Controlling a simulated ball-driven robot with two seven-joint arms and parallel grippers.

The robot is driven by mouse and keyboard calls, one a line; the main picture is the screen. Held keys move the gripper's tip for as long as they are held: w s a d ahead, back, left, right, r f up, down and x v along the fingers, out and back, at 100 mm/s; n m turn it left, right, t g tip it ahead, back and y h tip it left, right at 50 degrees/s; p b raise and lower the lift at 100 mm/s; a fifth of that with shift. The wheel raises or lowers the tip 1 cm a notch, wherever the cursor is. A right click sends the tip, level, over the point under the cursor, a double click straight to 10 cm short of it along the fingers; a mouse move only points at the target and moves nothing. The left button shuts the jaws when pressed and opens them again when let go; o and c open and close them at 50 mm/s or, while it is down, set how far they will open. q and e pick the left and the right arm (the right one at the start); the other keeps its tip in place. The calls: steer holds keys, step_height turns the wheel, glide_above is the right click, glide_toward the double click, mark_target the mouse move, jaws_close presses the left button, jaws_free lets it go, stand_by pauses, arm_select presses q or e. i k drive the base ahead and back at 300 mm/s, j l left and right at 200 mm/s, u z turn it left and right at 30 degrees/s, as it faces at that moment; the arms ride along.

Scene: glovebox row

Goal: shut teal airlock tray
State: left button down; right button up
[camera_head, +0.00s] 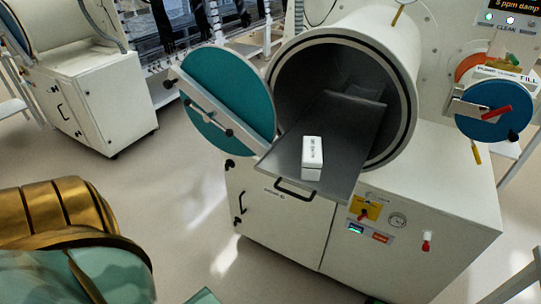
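The airlock tray (345,126) is a dark metal slide pulled out of the round airlock chamber (305,72). Its front part juts out past the chamber mouth, and its rear part lies inside. A black bar handle (295,190) sits at the tray's front edge. A small white labelled box (312,158) stands on the tray near the front. The round teal airlock door (228,98) is swung open to the left of the mouth, with a pale bar across it. Neither of my grippers shows in the view.
A white cabinet (285,225) with a gauge and switches stands below the airlock. A smaller blue round door (490,108) with a red handle is at the right. Another white cabinet (95,105) is at the far left. The floor (195,190) left of the airlock cabinet is clear.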

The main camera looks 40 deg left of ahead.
mark_target(347, 126)
steer(key=i+j+u, duration=0.1)
steer(key=i+u, duration=0.15)
steer(key=u, duration=0.2)
steer(key=i+u, duration=0.2)
steer(key=u, duration=0.25)
